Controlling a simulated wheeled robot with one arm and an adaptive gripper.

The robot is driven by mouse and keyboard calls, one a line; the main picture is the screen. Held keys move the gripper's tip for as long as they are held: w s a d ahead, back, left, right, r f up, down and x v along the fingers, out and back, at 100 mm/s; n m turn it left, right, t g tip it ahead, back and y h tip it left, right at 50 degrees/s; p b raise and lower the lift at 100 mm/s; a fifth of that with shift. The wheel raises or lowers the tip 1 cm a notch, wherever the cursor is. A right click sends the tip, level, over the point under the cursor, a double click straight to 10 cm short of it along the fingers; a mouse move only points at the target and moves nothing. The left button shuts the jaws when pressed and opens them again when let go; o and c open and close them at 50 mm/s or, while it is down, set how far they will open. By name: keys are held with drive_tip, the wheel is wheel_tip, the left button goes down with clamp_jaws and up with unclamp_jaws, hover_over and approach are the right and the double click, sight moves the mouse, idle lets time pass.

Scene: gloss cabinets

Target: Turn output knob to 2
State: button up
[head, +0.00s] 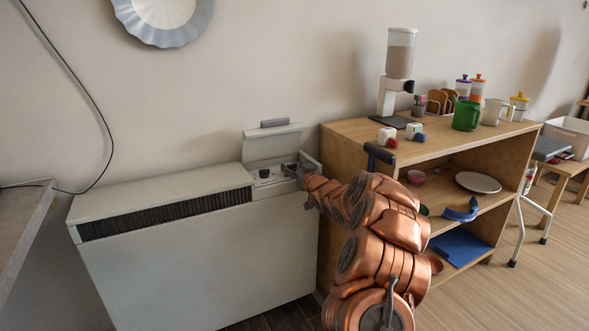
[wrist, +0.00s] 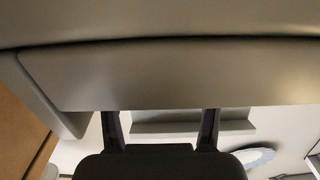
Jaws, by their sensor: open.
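The white storage heater (head: 180,240) stands against the wall with its control lid (head: 272,145) raised. In the open recess a dark round knob (head: 264,173) shows at the left; I cannot read its markings or tell whether it is the output knob. My gripper (head: 296,170) is at the right part of the recess, to the right of this knob, and hides what lies behind it. In the wrist view my gripper (wrist: 160,118) has its two fingers apart with nothing between them. A pale panel, likely the lid (wrist: 160,75), fills that view's middle; no knob shows there.
A wooden shelf (head: 348,150) stands close to the right of the heater, with a dispenser (head: 400,60), a green jug (head: 466,114) and other items on it. A dark grille (head: 165,215) runs along the heater's front. The heater's left top is clear.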

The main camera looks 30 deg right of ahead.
drive_tip(key=c, duration=1.1)
drive_tip(key=shift+b, duration=0.35)
drive_tip(key=shift+c, duration=0.2)
drive_tip(key=shift+f+h+b, duration=0.1)
drive_tip(key=shift+h+b, duration=0.2)
drive_tip(key=shift+b, duration=0.2)
drive_tip(key=m+h+b, duration=0.1)
drive_tip(key=b, duration=0.2)
drive_tip(key=m+h+b, duration=0.1)
drive_tip(key=h+b, duration=0.1)
drive_tip(key=b, duration=0.1)
drive_tip(key=shift+w+a+r+g, duration=0.1)
drive_tip(key=shift+r+g, duration=0.1)
drive_tip(key=shift+g, duration=0.1)
drive_tip(key=shift+a+m+h+b, duration=0.1)
drive_tip(key=shift+m+h+b, duration=0.4)
drive_tip(key=shift+b, duration=0.4)
drive_tip(key=o, duration=1.1)
drive_tip(key=shift+f, duration=0.1)
drive_tip(key=shift+o, duration=0.2)
